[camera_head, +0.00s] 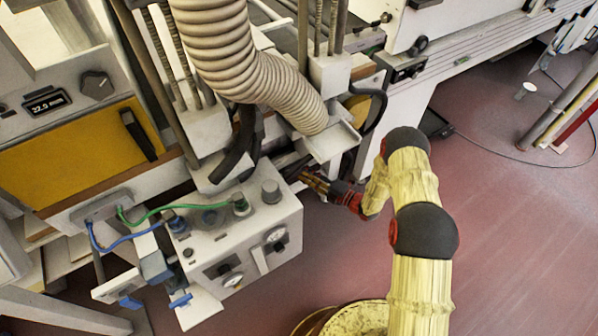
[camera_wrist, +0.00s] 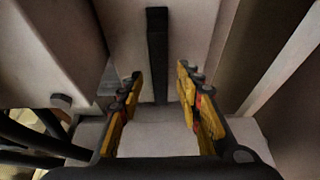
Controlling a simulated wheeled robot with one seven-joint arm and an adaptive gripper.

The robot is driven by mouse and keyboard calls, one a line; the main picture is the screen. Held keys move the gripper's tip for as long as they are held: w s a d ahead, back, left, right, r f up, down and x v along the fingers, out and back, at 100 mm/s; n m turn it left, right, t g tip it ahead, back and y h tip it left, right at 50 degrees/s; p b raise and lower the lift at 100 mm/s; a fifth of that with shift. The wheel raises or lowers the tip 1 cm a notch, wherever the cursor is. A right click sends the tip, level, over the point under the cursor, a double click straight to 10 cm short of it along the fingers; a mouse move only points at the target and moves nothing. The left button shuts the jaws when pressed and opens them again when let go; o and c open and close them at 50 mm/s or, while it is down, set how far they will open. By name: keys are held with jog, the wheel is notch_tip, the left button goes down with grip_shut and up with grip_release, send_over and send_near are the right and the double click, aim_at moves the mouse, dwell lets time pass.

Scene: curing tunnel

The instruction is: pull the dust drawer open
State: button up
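In the wrist view, a dark upright bar (camera_wrist: 157,50), which looks like the drawer's handle, stands on a pale flat panel (camera_wrist: 185,22) that looks like the dust drawer's front. My gripper (camera_wrist: 160,76) is open, with one yellow-padded finger on each side of the bar in the picture. No finger visibly touches the bar, and I cannot tell whether it lies within the fingers' reach. In the head view, my gripper (camera_head: 312,181) points left under the machine, beside the grey control box. The drawer and its handle are hidden there by the machine parts above.
The grey control box (camera_head: 235,238) with gauges and hoses is left of my gripper. A ribbed hose (camera_head: 240,60) and its pale outlet block (camera_head: 332,140) hang above. In the wrist view, dark cables (camera_wrist: 30,138) lie at left. The red floor (camera_head: 500,200) at right is mostly clear.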

aim_at(300, 172)
jog(key=shift+b+x, duration=0.35)
jog(key=shift+x, duration=1.15)
jog(key=shift+c, duration=0.6)
jog(key=c, duration=0.8)
